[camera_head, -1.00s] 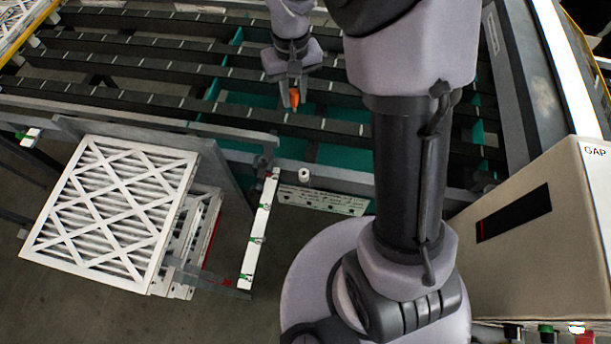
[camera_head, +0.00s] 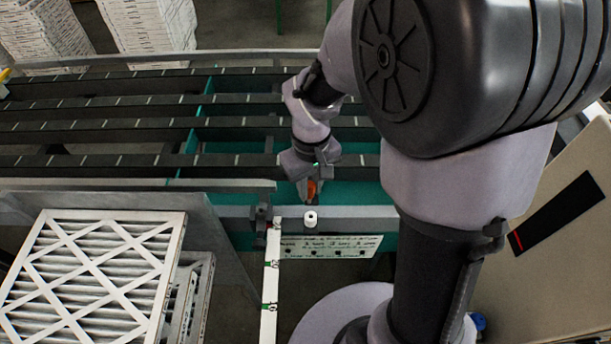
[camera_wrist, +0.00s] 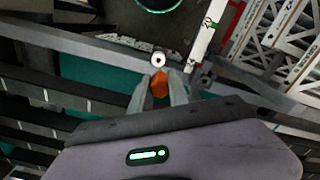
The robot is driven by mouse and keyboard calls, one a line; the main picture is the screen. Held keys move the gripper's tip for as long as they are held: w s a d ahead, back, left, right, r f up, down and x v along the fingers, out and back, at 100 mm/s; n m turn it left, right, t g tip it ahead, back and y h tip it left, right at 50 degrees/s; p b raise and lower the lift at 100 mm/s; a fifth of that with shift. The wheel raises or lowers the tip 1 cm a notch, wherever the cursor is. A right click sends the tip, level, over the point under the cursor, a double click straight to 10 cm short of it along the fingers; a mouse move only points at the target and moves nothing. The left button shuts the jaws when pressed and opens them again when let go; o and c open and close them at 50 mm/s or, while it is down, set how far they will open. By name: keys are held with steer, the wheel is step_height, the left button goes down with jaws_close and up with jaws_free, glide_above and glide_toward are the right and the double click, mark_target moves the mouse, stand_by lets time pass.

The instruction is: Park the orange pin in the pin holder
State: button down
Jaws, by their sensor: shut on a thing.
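My gripper (camera_head: 312,190) is shut on the orange pin (camera_head: 312,187). The pin also shows between the two fingers in the wrist view (camera_wrist: 159,84). The small white cylinder with a dark hole in its top, which looks like the pin holder (camera_head: 310,218), stands on the grey rail just in front of the gripper. In the wrist view the holder (camera_wrist: 158,59) sits just beyond the fingertips, apart from the pin. The pin's lower end is hidden.
A white plate with dark print (camera_head: 330,246) hangs below the rail. A white marked strip (camera_head: 271,285) runs forward from it. Stacked white-framed filters (camera_head: 90,275) stand at the left. Dark slotted bars (camera_head: 90,131) lie behind. A beige box (camera_head: 560,235) is at the right.

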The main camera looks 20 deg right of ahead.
steer(key=shift+d+r, duration=0.1)
steer(key=shift+d, duration=0.2)
steer(key=b, duration=0.5)
glide_above(310, 219)
steer(key=f, duration=0.5)
steer(key=shift+w+d+f, duration=0.25)
steer(key=shift+w+f, duration=0.1)
steer(key=shift+f, duration=0.05)
steer(key=shift+f+b, duration=1.55)
steer(key=shift+f, duration=0.7)
steer(key=c, duration=1.2)
jaws_free()
steer(key=shift+o, duration=0.2)
steer(key=shift+r, duration=0.1)
